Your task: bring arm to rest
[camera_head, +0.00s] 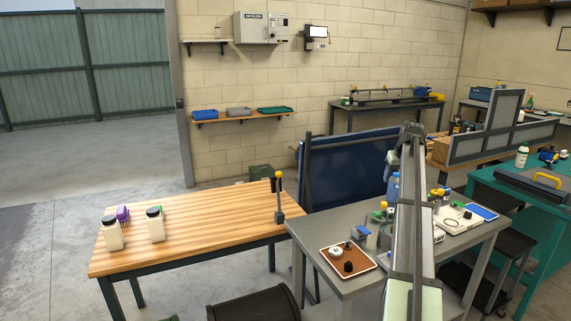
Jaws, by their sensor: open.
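My arm stretches up from the bottom edge, right of centre, as a long pale and dark link. Its far end is a dark joint in front of the blue panel. My gripper cannot be made out; no fingers show in this view. The arm passes over the grey metal table (321,238) and hides part of it. I see nothing held.
A wooden table (205,212) at left bears two white, black-lidded bottles (113,234) and a purple item (123,213). A yellow-topped lever (279,200) stands at its right end. A brown tray (369,265) lies left of the arm. A teal bench (520,208) stands right.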

